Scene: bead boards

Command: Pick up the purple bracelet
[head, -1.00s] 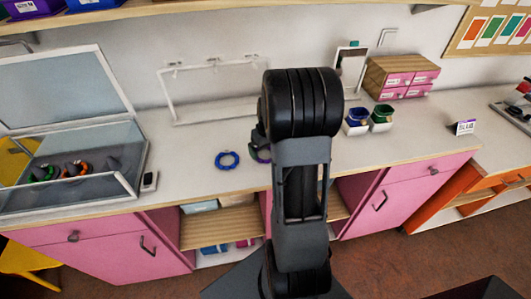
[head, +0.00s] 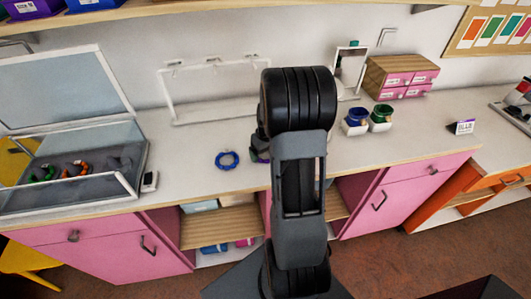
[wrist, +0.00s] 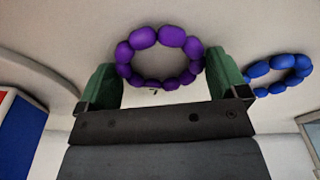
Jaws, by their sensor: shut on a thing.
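The purple bracelet (wrist: 172,37), a ring of round beads, is in the middle of the wrist view. My gripper (wrist: 162,80) has its two green-padded fingers on the left and right sides of the ring, shut on it across its width. In the head view the gripper is mostly hidden behind my arm. Only a small purple part of the bracelet shows at the arm's left edge, by the counter. I cannot tell whether the bracelet is clear of the counter.
A blue bracelet (head: 237,158) lies close by on the counter (head: 190,185); it also shows in the wrist view (wrist: 259,69). A glass display case (head: 128,183) stands left, a white rack (head: 165,95) behind. Small cups (head: 355,128) and pink drawers (head: 398,78) stand right.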

